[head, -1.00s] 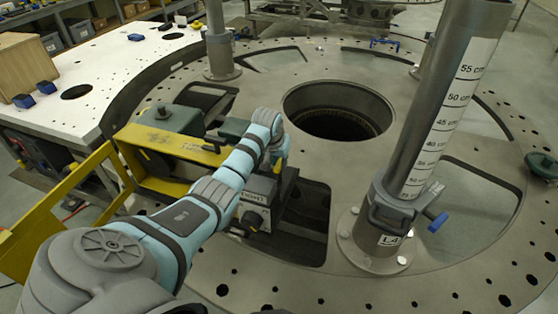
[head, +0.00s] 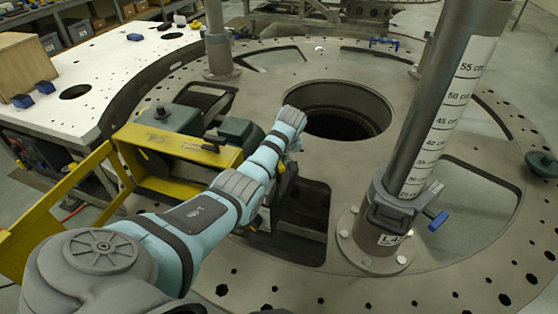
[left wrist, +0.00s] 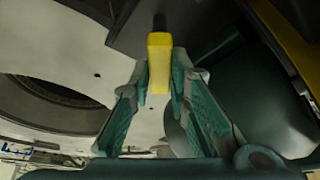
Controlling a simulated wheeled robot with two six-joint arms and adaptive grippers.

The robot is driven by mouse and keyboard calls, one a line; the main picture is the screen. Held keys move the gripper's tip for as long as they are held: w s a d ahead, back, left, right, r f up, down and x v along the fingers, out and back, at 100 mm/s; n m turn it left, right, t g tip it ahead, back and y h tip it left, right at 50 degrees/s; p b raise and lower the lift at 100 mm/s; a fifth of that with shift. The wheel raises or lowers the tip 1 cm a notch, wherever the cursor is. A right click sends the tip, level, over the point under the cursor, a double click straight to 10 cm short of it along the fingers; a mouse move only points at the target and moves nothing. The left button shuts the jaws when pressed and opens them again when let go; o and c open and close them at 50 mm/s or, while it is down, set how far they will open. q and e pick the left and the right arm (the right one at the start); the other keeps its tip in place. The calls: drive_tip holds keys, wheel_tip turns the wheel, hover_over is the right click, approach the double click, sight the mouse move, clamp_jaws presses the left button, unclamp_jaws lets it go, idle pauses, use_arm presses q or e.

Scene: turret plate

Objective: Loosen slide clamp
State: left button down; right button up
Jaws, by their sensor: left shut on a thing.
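My left gripper (left wrist: 160,85) shows in the left wrist view with its green fingers closed on the sides of a yellow handle (left wrist: 160,60), whose dark stem runs up to a dark block. In the head view the left wrist (head: 290,130) is over the dark unit beside the central hole, and the fingers are mostly hidden. A grey clamp collar (head: 392,205) with a blue handle (head: 438,221) sits around the graduated post (head: 440,120) at the right, apart from my left gripper. My right gripper is not in view.
The round metal plate (head: 350,285) has a large central hole (head: 340,112) and several cut-outs. A yellow frame (head: 180,147) and dark green housings (head: 165,117) stand left of the wrist. A white table (head: 100,75) is at the far left. Plate between wrist and post is clear.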

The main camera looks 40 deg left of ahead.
use_arm(q)
drive_tip(key=shift+w+f+n+y+b, duration=0.15)
drive_tip(key=shift+n+y+b, duration=0.15)
drive_tip(key=shift+n+b, duration=0.5)
drive_tip(key=n+g+b, duration=0.1)
drive_tip(key=n+b, duration=0.2)
drive_tip(key=shift+g, duration=0.3)
drive_tip(key=shift+r+n+g+b, duration=0.25)
drive_tip(key=shift+n+b, duration=0.55)
drive_tip(key=shift+b, duration=0.4)
drive_tip(key=c, duration=1.5)
unclamp_jaws()
drive_tip(key=shift+d, duration=0.1)
drive_tip(key=v, duration=1.2)
drive_tip(key=shift+d, duration=0.15)
